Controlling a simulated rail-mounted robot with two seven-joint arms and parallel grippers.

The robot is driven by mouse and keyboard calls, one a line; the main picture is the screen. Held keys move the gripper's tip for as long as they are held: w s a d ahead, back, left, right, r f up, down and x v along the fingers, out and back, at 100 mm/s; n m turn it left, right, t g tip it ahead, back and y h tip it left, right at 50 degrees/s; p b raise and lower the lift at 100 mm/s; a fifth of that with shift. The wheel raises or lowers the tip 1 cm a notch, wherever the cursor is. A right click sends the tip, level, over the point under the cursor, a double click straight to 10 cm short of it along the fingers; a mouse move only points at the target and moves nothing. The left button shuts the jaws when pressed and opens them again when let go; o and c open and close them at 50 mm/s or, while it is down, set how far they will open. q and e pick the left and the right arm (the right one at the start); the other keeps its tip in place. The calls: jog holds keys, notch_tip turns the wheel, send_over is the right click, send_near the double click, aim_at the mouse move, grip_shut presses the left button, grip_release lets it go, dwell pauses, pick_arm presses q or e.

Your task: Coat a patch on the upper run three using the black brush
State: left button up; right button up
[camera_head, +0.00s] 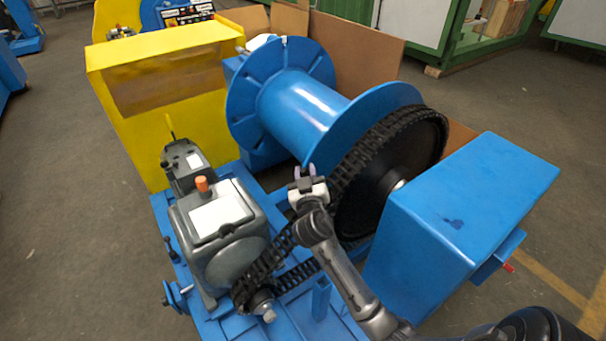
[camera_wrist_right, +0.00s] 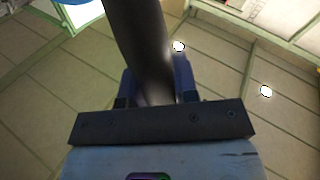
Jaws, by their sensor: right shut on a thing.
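The chain (camera_head: 275,252) runs from the large dark sprocket wheel (camera_head: 378,185) down to a small sprocket by the motor. Its upper run slopes down to the left, partly hidden behind my right arm; I cannot tell which part is run three. My right gripper (camera_head: 305,172) is beside the upper run, at the drum's lower edge, its fingers pointing up and away. In the right wrist view, its fingers (camera_wrist_right: 157,85) are shut around a thick dark shaft (camera_wrist_right: 138,35), which looks like the black brush. Its bristles are not visible. My left gripper is out of view.
A blue drum (camera_head: 305,110) stands behind the gripper. A grey motor gearbox (camera_head: 230,250) sits at left, a blue box housing (camera_head: 470,200) at right. A yellow cabinet (camera_head: 135,120) and cardboard sheets (camera_head: 355,55) are at the back. Open floor lies at left.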

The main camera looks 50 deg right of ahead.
jog(key=shift+s+d+r+p, duration=0.2)
jog(key=shift+d+r+p, duration=0.4)
jog(key=shift+d+r, duration=0.1)
jog(key=shift+s+d+r+p, duration=0.15)
jog(key=shift+d+r+p, duration=0.25)
jog(key=shift+d, duration=0.2)
jog(key=s+d+r+p, duration=0.1)
jog(key=d+r+p, duration=0.3)
jog(key=d, duration=0.1)
jog(key=shift+s+p, duration=0.25)
jog(key=shift+p, duration=0.05)
jog(key=shift+f, duration=0.1)
